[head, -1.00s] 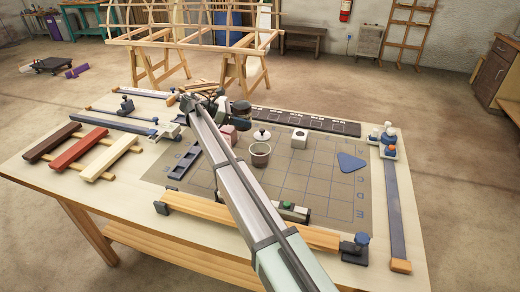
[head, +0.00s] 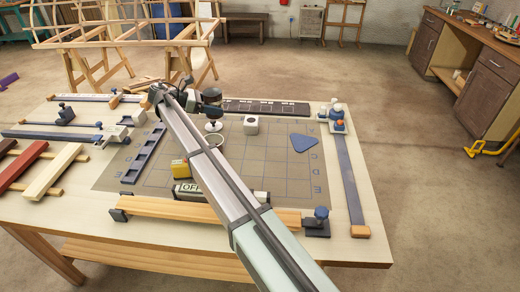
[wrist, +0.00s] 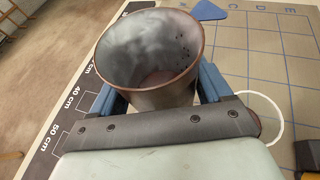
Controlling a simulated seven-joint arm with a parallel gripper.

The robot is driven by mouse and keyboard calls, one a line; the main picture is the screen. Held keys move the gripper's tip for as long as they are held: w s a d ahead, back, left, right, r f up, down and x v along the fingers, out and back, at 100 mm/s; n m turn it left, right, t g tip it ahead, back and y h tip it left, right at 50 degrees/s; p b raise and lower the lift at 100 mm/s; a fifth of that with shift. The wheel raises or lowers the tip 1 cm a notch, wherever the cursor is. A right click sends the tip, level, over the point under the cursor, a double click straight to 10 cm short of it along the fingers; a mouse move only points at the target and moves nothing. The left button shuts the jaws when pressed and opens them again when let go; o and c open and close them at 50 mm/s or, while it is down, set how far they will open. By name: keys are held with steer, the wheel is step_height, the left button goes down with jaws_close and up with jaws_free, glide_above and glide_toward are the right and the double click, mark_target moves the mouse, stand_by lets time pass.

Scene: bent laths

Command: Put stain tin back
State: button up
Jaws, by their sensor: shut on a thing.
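The tin (wrist: 150,62) is an open, round vessel with a grey, mottled inside and a brownish rim. It fills the upper middle of the wrist view and is tilted toward the camera. My gripper (wrist: 158,90) is shut on it, with a blue finger on either side. In the head view my gripper end (head: 211,97) is over the back part of the mat, partly behind my arm. The tin is too small there to make out clearly. A pale ring (wrist: 279,120) shows on the mat beside the gripper in the wrist view, partly hidden by it.
The gridded mat (head: 270,170) has a blue triangle (head: 303,144), a white block (head: 251,125) and a dark slotted tray (head: 144,155). Wooden bars and clamps line the table edges.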

steer(key=s+d+n+t, duration=0.1)
steer(key=s+d, duration=0.4)
steer(key=d, duration=0.5)
steer(key=s+d+n+t, duration=0.1)
steer(key=s+d, duration=0.4)
steer(key=d, duration=0.6)
steer(key=shift+w+a+f+n+t+y, duration=0.25)
steer(key=shift+w+f+n+t+y, duration=0.2)
steer(key=shift+f, duration=1.15)
steer(key=shift+w+a+f+n+t+y, duration=0.35)
steer(key=shift+f+y, duration=0.2)
steer(key=shift+f, duration=1)
steer(key=shift+w+a+f+n+t+y, duration=0.2)
steer(key=shift+w+f+n+t+y, duration=0.25)
steer(key=shift+f, duration=1.15)
steer(key=shift+f, duration=0.1)
steer(key=o, duration=1.1)
steer(key=shift+s, duration=0.1)
